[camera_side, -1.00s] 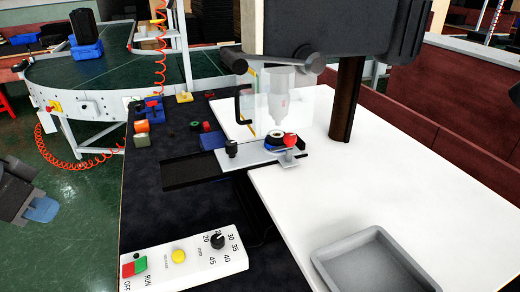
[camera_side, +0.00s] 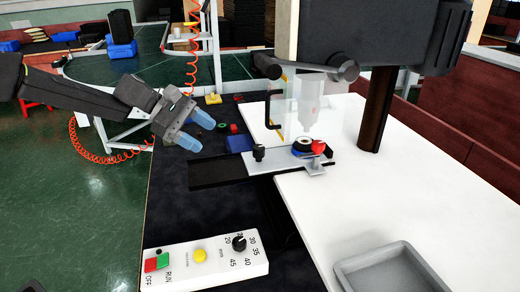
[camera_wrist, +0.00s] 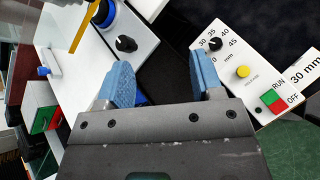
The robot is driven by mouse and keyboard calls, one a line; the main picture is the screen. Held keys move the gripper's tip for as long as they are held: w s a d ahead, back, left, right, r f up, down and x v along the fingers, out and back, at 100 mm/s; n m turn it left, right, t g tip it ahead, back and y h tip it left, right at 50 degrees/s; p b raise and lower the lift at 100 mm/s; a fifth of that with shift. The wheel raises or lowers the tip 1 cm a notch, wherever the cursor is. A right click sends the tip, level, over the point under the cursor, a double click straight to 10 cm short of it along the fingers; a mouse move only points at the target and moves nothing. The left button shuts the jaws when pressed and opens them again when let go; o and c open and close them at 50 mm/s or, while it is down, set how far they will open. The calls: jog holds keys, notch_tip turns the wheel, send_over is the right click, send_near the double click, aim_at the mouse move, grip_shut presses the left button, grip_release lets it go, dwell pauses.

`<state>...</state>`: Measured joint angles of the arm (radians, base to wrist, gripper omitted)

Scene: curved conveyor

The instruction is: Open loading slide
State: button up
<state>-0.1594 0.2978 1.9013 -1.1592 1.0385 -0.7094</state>
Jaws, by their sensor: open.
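The loading slide (camera_side: 283,164) is a silver plate under the press head, partly over a black rail (camera_side: 215,176) that lies bare to its left. It carries a black knob (camera_side: 258,153) at its left end, a dark blue-rimmed ring (camera_side: 302,147) and a red knob (camera_side: 318,147). My gripper (camera_side: 196,131) is left of the slide, apart from it, with blue fingers spread and empty. In the wrist view, the gripper (camera_wrist: 163,80) is open, and the slide's black knob (camera_wrist: 125,43) shows beyond the left finger.
A control box (camera_side: 205,268) with a dial and buttons stands at the front. A clear guard (camera_side: 305,105) stands around the press behind the slide. A grey tray (camera_side: 395,270) is at front right. A blue block (camera_side: 239,143) and several small coloured parts lie behind the rail.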

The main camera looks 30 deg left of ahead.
aim_at(260, 147)
jog(key=w+a+f+n+t+h, duration=0.2)
jog(key=w+a+f+n, duration=0.3)
jog(key=w, duration=0.3)
jog(key=shift+n, duration=0.6)
jog(key=x, duration=1.4)
jog(key=shift+w+d+r, duration=0.1)
jog(key=shift+d, duration=0.35)
jog(key=shift+c, duration=0.3)
grip_shut()
